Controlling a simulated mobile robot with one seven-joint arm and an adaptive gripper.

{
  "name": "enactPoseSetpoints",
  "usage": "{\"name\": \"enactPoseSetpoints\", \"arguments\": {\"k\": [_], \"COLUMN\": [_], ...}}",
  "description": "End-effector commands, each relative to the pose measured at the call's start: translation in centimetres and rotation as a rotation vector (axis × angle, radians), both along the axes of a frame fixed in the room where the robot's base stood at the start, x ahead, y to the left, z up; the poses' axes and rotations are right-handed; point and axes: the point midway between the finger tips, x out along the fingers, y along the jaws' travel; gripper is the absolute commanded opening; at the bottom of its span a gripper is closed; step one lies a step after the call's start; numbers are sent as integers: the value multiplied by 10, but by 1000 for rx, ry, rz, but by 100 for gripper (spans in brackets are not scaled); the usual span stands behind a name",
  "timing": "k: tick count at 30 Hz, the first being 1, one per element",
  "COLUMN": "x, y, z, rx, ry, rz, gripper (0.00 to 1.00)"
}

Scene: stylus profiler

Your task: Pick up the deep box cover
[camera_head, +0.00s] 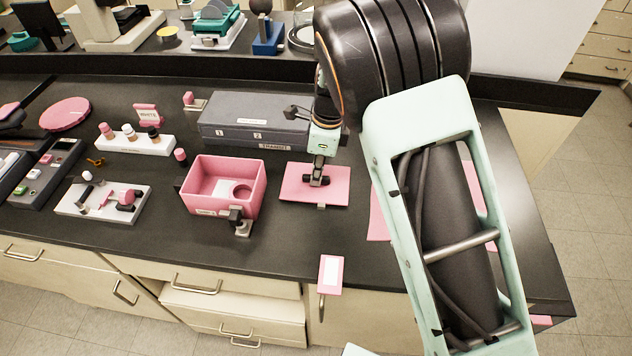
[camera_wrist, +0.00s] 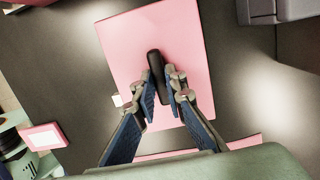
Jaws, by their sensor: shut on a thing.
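The deep box cover is the flat pink panel (camera_head: 298,190) right of the open pink box, with a dark handle in its middle. My gripper (camera_head: 317,180) is over the panel with its fingers down at the handle. In the wrist view the pink panel (camera_wrist: 150,40) fills the middle, and the black handle (camera_wrist: 155,64) stands between the fingertips. My gripper (camera_wrist: 164,92) is shut on that handle. I cannot tell whether the panel is resting on the counter or slightly raised.
The open pink box (camera_head: 222,187) stands left of the panel, with a metal latch at its front. A grey case (camera_head: 253,122) lies behind. A white tray (camera_head: 103,200) with small parts is at left. My arm hides part of another pink sheet (camera_head: 378,215) at right.

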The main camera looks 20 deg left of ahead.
Motion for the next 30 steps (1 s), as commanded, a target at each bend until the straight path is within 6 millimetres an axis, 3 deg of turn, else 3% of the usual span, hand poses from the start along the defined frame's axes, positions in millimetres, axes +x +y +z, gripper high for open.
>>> {"name": "enactPoseSetpoints", "arguments": {"k": [8,13,17,30], "x": [0,1,0,-43], "y": [0,1,0,-41], "z": [2,14,34,96], "rx": [1,3,3,3], "ry": [-1,-3,-3,-1], "rz": [0,1,1,0], "gripper": [0,0,0,0]}}
